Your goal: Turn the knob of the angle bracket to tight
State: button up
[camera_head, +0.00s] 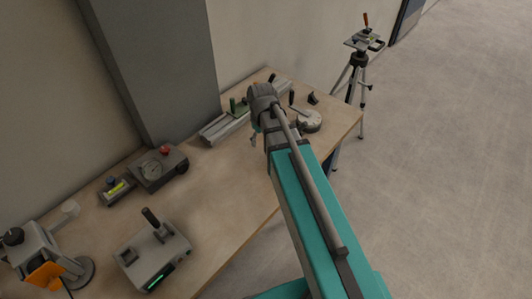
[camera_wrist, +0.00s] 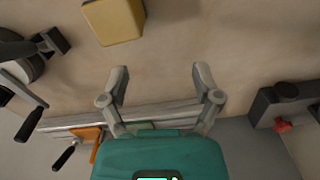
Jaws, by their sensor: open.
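I cannot tell for sure which thing is the angle bracket. A grey tilted fixture with a black knob (camera_head: 14,237) and an orange plate (camera_head: 45,275) stands at the lower left of the head view, cut by the edge. A rail along the wall (camera_head: 222,127) carries a green clamp (camera_head: 238,107). The wrist view shows the rail (camera_wrist: 165,113) with an orange piece and a black handle (camera_wrist: 64,158). My gripper (camera_wrist: 161,74) is open and empty above the table, its fingers apart. In the head view my arm largely hides it.
A dark gauge box with a red knob (camera_head: 164,150) and a grey box with a lever (camera_head: 150,255) stand on the table. A round grey device (camera_head: 308,121) is at the far end. A yellow block (camera_wrist: 114,22) lies near my gripper. A tripod (camera_head: 358,62) stands beyond the table.

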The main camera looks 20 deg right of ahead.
jog(key=s, duration=0.1)
jog(key=s+f+m, duration=0.1)
jog(key=s, duration=0.1)
jog(key=shift+b, duration=0.4)
jog(key=shift+s, duration=0.15)
jog(key=s+m, duration=0.3)
jog(key=s, duration=0.3)
jog(key=shift+s+m, duration=0.2)
jog(key=shift+m, duration=0.2)
dwell(0.8)
